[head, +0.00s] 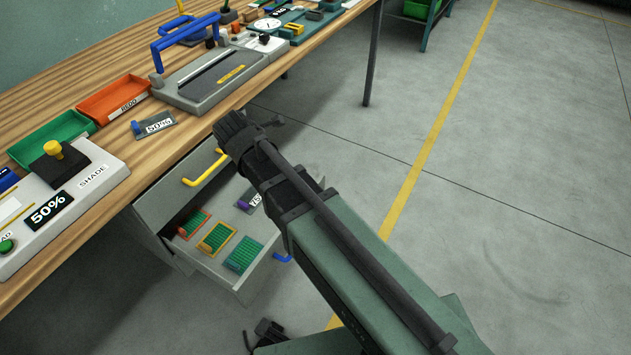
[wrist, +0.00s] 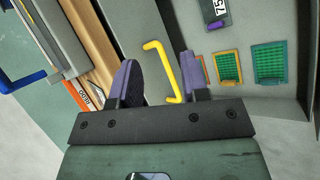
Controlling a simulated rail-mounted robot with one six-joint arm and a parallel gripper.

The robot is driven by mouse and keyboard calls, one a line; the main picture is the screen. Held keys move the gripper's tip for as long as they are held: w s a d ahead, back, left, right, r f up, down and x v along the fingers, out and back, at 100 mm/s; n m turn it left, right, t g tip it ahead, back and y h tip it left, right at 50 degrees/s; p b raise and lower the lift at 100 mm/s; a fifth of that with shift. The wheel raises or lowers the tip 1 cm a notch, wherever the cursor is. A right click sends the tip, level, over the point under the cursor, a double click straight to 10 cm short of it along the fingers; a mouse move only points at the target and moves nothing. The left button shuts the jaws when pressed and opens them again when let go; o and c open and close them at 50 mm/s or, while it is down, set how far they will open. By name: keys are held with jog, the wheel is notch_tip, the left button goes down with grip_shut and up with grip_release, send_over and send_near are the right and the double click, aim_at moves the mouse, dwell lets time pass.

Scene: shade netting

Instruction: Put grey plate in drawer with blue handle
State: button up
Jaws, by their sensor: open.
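A grey plate (head: 155,124) with a blue knob and a 50% label lies on the table near its front edge. A second grey plate (head: 249,199), with a purple knob and a 75% label, lies in the open lower drawer (head: 228,274); it also shows in the wrist view (wrist: 217,12). That drawer has a blue handle (head: 283,257), partly hidden by my arm. The drawer above has a yellow handle (head: 204,170) and looks shut. In the wrist view my gripper (wrist: 160,82) is open and empty, with the yellow handle (wrist: 165,70) showing between its fingers; contact cannot be told.
Several green mesh samples (head: 217,237) in coloured frames lie in the open drawer. On the table stand a red REDO tray (head: 113,99), a green tray (head: 50,138), a grey machine with blue handle (head: 210,78) and a 50% SHADE panel (head: 62,205). The floor right is clear.

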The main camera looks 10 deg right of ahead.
jog(key=s+d+f+m+g, duration=0.2)
jog(key=s+d+m+g, duration=0.2)
jog(key=s+d+m, duration=0.5)
jog(key=s+d+f+m+g, duration=0.2)
jog(key=s+d+m+g, duration=0.2)
jog(key=s+d+m, duration=0.5)
jog(key=m, duration=0.4)
jog(key=shift+s+d, duration=0.25)
jog(key=shift+d, duration=0.15)
jog(key=shift+o, duration=0.5)
